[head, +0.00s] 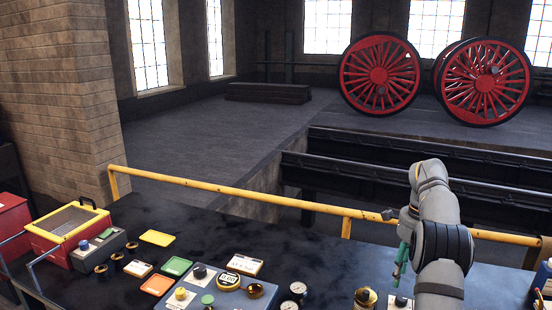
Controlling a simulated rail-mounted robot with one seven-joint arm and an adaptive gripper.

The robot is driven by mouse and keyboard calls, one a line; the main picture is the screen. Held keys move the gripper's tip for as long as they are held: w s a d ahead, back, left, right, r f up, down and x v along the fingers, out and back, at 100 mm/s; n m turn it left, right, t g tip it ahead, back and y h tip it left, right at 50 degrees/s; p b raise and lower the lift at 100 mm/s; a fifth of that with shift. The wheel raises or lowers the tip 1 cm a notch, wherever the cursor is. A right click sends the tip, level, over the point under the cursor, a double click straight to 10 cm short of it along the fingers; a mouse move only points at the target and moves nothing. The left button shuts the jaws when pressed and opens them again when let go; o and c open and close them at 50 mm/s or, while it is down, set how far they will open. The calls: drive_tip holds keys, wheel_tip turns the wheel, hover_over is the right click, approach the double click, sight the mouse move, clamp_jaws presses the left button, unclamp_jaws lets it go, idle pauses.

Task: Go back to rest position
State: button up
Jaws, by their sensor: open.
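My arm rises at the right of the head view and bends over at its top. My gripper (399,268), with slim teal parts, hangs pointing down at the left side of the arm, above the dark bench (335,260). It is partly hidden by the arm links and small in the view. It is open, and I see nothing held in it.
A yellow rail (240,194) runs along the bench's far edge, close behind my gripper. A blue-grey box (215,290), gauges (298,289) and a brass part (365,297) stand in front. A red, yellow-rimmed bin (68,230) is at left. Red wheels (380,75) stand far beyond.

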sight(402, 298)
wheel_tip(402, 298, down, 8)
drive_tip(key=shift+r, duration=0.15)
drive_tip(key=shift+r, duration=0.15)
idle(0.3)
